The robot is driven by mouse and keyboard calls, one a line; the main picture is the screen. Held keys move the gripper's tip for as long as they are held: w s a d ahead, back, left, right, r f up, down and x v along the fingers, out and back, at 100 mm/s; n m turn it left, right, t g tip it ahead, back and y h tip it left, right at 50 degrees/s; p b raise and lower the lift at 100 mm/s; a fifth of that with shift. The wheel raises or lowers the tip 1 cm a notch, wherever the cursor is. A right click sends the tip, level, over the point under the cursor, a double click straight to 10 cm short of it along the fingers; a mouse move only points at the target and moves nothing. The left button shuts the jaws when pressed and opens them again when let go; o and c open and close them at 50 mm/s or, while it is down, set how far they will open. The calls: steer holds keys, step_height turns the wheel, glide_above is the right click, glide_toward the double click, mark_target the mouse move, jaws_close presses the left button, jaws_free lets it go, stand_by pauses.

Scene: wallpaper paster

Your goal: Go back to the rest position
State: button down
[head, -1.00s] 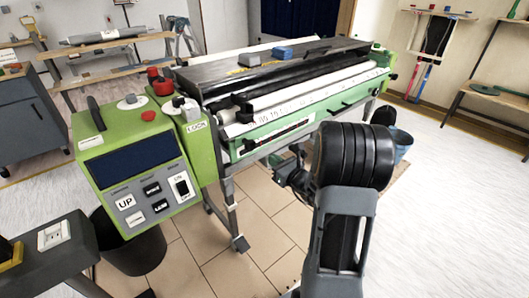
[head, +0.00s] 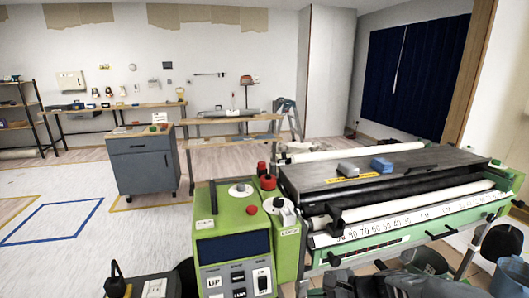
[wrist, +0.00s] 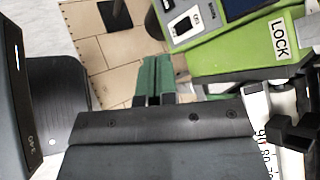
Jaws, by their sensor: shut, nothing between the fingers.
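My gripper (wrist: 155,76) shows in the wrist view as two green fingers side by side, closed together with nothing between them. Its dark body fills the lower part of that view. The fingers point over the tiled floor, left of the machine's green control box (wrist: 235,48) with its LOCK label. In the head view my dark arm is only partly seen at the bottom right edge, in front of the wallpaper pasting machine (head: 385,225); the fingers are not clearly seen there. The control box also shows in the head view (head: 205,222), at the machine's left end.
A grey cabinet (head: 143,170) stands left of the machine. A workbench (head: 225,121) and shelves (head: 22,118) line the back wall. A blue bucket (head: 508,278) stands at the lower right. Open floor (head: 60,195) lies to the left, with a blue-taped square.

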steer(key=s+d+r+n+h+p, duration=0.1)
steer(key=s+r+n+h+p, duration=0.2)
steer(key=r+n+h+p, duration=0.2)
steer(key=s+d+r+n+g+h+p, duration=0.1)
steer(key=s+r+n+h+p, duration=0.3)
steer(key=r+n, duration=0.5)
step_height(320, 180, up, 3)
steer(key=d+h+p, duration=0.1)
steer(key=p, duration=0.1)
steer(key=shift+s+d+f+n+p, duration=0.15)
steer(key=shift+s+d+n+p, duration=0.1)
steer(key=shift+n+p, duration=0.15)
